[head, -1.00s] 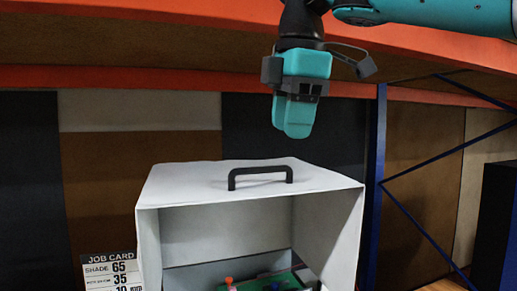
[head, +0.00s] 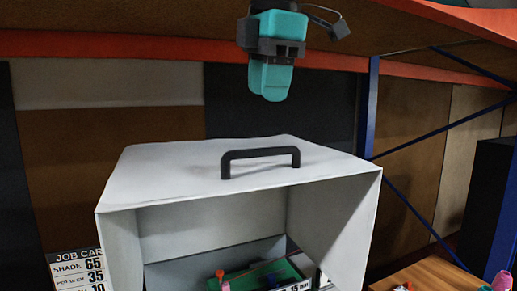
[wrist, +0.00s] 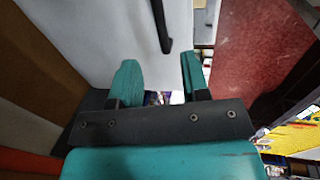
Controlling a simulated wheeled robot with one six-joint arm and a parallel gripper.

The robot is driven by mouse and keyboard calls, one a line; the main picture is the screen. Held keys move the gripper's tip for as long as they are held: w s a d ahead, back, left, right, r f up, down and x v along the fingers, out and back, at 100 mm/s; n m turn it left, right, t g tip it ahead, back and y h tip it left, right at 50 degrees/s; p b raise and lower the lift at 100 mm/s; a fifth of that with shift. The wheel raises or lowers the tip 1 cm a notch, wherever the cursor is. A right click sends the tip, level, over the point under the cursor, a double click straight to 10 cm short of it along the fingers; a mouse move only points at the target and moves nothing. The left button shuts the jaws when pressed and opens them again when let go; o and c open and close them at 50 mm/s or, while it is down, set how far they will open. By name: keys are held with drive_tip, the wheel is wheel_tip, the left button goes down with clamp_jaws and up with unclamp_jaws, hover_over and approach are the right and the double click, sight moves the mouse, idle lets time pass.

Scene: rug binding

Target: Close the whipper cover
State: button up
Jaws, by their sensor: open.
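The whipper cover (head: 180,170) is a pale grey-white box-shaped hood with an open front. A black bar handle (head: 260,161) stands on its top. In the head view my gripper (head: 272,88) hangs above the cover, apart from the handle. In the wrist view my gripper (wrist: 160,78) has its two teal fingers spread with nothing between them. The handle (wrist: 162,25) shows there beyond the fingers, with the pale cover (wrist: 105,35) around it. Under the hood, a green part (head: 262,276) is partly visible; the rest of the machine is cut off below.
A job card (head: 78,272) stands left of the cover. A wooden surface (head: 428,276) with small items lies at the lower right. A blue rack post (head: 368,110) and an orange beam (head: 120,45) stand behind. A dark box (head: 488,205) is at the right.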

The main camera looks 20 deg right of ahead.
sight(262, 149)
drive_tip(key=b+x, duration=0.6)
drive_tip(key=x, duration=0.3)
drive_tip(key=shift+w+f, duration=0.1)
drive_tip(key=shift+f, duration=0.2)
clamp_jaws()
